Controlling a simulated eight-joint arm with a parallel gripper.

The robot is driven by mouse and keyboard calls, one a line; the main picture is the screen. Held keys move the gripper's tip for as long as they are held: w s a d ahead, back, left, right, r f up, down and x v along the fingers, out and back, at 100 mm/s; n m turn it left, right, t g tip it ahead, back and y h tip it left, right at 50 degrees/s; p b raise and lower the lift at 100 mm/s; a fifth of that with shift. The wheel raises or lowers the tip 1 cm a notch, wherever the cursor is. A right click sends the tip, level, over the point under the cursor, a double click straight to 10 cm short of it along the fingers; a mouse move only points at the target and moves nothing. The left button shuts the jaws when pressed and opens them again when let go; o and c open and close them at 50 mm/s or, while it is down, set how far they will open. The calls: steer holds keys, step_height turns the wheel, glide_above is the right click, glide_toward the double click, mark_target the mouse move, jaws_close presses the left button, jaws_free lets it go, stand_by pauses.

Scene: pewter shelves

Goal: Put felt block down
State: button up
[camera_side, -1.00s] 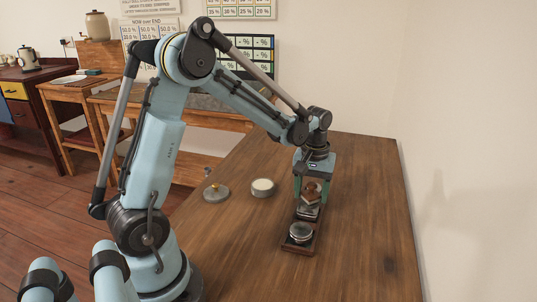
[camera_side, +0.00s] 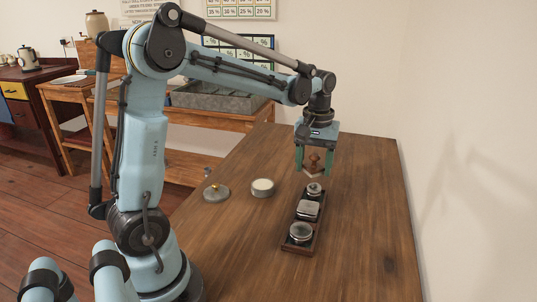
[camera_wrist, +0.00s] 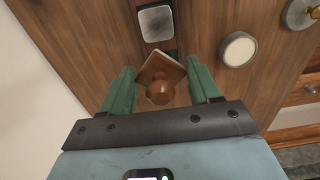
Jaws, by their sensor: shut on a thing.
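My gripper (camera_side: 313,173) has two green fingers and is shut on the felt block (camera_side: 314,164), a small brown block with a turned wooden knob. It is held in the air above the far end of a narrow dark tray (camera_side: 303,221). The wrist view shows the block (camera_wrist: 172,68) between the fingers, with its knob toward the camera. Its underside is hidden. The tray holds a round tin (camera_side: 300,231), a squarish silver tin (camera_side: 308,208) and a small round piece (camera_side: 314,188) in a row.
A white-topped round tin (camera_side: 262,187) and a grey lid with a brass knob (camera_side: 216,193) stand left of the tray on the wooden table (camera_side: 360,210). The table right of the tray is clear up to the wall. A grey compartmented bin (camera_side: 220,98) is behind.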

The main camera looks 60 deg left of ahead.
stand_by(0.4)
steer(key=s+d+f+n, duration=0.1)
steer(key=s+d+n, duration=0.35)
steer(key=s, duration=0.45)
steer(key=s+d+n, duration=0.3)
steer(key=s+n, duration=0.2)
steer(key=s, duration=0.4)
glide_above(244, 226)
steer(key=shift+m, duration=0.25)
step_height(244, 226, down, 7)
steer(key=shift+a+f, duration=0.15)
steer(key=shift+f, duration=2)
steer(key=o, duration=1.1)
steer(key=shift+f, duration=0.15)
